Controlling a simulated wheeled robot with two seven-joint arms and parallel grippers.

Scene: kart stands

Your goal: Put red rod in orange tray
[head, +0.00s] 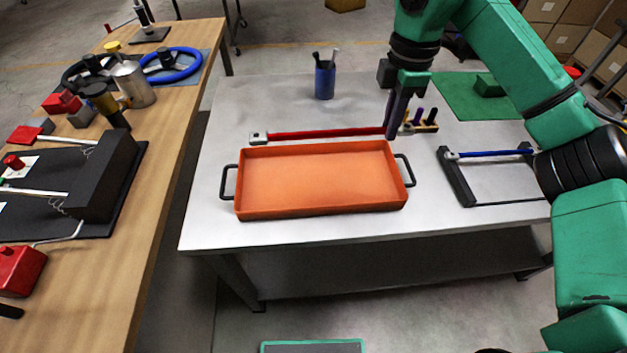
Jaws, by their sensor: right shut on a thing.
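The red rod (325,133) lies across the far side of the grey table, just behind the orange tray, with a light metal end piece at its left. The orange tray (320,211) is empty, with a black handle at each short side. My right gripper (391,132) points down behind the tray's far right corner and is shut on the rod's right end. Whether the rod is lifted off the table cannot be told. My left gripper is not in view.
A blue rod (490,154) rests on a black stand (458,178) right of the tray. A blue pen cup (325,82) and a small wooden block with pegs (428,126) stand behind. A wooden workbench (165,140) with kart parts is at the left.

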